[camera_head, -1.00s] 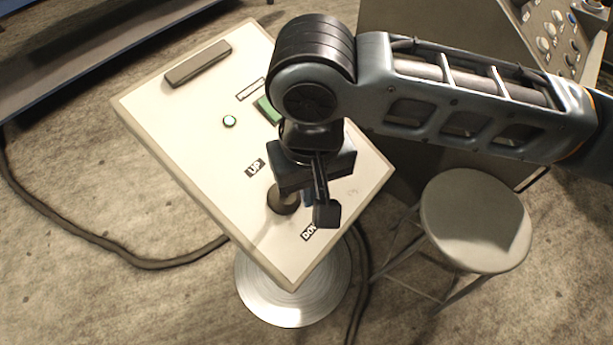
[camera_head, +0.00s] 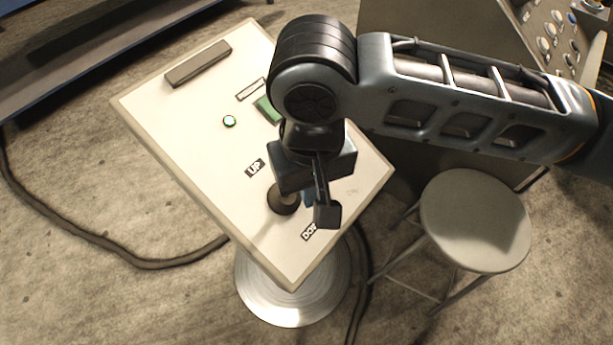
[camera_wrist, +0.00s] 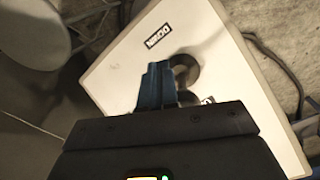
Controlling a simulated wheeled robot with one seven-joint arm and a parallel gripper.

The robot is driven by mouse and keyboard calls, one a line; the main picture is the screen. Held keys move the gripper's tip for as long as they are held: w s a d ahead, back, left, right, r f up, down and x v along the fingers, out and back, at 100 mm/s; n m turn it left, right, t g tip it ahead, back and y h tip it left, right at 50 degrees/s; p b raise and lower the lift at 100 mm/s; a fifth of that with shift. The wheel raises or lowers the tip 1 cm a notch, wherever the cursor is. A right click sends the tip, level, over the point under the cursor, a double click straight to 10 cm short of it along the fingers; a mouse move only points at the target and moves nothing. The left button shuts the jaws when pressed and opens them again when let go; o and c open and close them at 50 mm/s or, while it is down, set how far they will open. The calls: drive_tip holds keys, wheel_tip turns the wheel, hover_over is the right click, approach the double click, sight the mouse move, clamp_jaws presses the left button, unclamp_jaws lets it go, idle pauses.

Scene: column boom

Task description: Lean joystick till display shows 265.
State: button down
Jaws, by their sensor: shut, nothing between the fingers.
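The joystick (camera_head: 283,202) has a round dark boot and stands on the pale panel (camera_head: 190,150) between the UP label (camera_head: 255,168) and the DOWN label (camera_head: 309,232). It also shows in the wrist view (camera_wrist: 187,66). My gripper (camera_head: 308,199) is low over the panel, right beside the joystick; its blue fingers (camera_wrist: 157,84) are shut and empty. They overlap the joystick in the wrist view, so I cannot tell if they touch it. The green display (camera_head: 266,108) is partly hidden by my arm, and its number is unreadable.
A green-lit button (camera_head: 229,121) and a dark bar (camera_head: 198,64) are on the panel. The panel stands on a round metal base (camera_head: 285,290). A round stool (camera_head: 475,220) stands to the right, with a knobbed console (camera_head: 555,40) behind. A cable (camera_head: 90,235) lies on the floor.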

drive_tip(key=s+d+r+p, duration=0.2)
drive_tip(key=r+p, duration=0.3)
drive_tip(key=r, duration=0.3)
drive_tip(key=shift+s+d, duration=0.35)
drive_tip(key=shift+d, duration=0.4)
idle(0.5)
